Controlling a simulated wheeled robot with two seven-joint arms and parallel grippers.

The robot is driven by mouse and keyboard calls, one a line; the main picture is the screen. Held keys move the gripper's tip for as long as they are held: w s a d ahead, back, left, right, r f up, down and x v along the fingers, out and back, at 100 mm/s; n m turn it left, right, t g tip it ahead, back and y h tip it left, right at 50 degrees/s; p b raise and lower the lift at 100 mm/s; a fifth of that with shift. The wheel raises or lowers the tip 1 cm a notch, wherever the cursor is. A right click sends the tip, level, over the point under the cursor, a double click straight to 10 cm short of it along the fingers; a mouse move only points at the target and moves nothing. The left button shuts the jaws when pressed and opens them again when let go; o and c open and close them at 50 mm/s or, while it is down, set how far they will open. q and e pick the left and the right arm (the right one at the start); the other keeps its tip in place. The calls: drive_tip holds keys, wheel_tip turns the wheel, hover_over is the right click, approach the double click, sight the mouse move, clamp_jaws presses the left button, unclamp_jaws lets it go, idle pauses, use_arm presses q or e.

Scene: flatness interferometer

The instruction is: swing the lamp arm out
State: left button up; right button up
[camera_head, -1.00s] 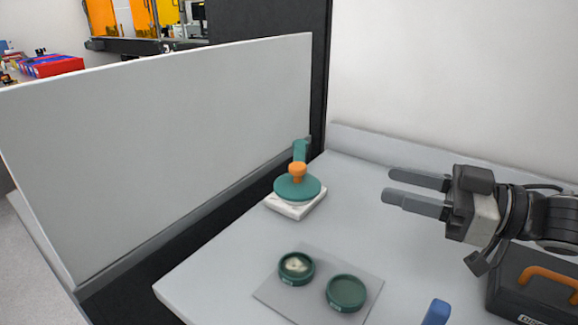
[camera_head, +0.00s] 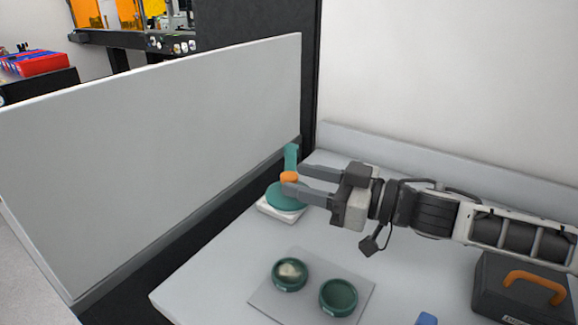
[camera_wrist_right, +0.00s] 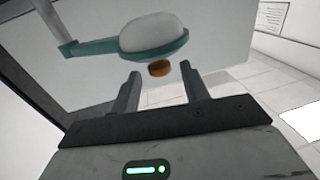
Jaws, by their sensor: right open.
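The lamp device stands at the back left of the table, with a white base (camera_head: 278,210), a teal round head (camera_head: 284,198), a teal post (camera_head: 291,157) and an orange knob (camera_head: 288,177). My right gripper (camera_head: 298,181) is open, its fingertips at the knob and pointing left. In the right wrist view the orange knob (camera_wrist_right: 159,69) shows between the fingertips, under the teal arm (camera_wrist_right: 105,46) and its white dome (camera_wrist_right: 152,33). I cannot tell whether the fingers touch the knob. My left gripper is not in view.
Two round green dishes (camera_head: 290,274) (camera_head: 338,297) sit on a grey mat (camera_head: 300,310) at the front. A dark case with an orange handle (camera_head: 535,284) stands at the right. A grey panel (camera_head: 160,160) rises along the left. A blue object (camera_head: 427,319) shows at the bottom edge.

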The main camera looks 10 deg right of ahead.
sight(297, 179)
drive_tip(key=shift+x, duration=1.2)
drive_tip(key=shift+w+a, duration=0.3)
drive_tip(key=shift+a, duration=0.05)
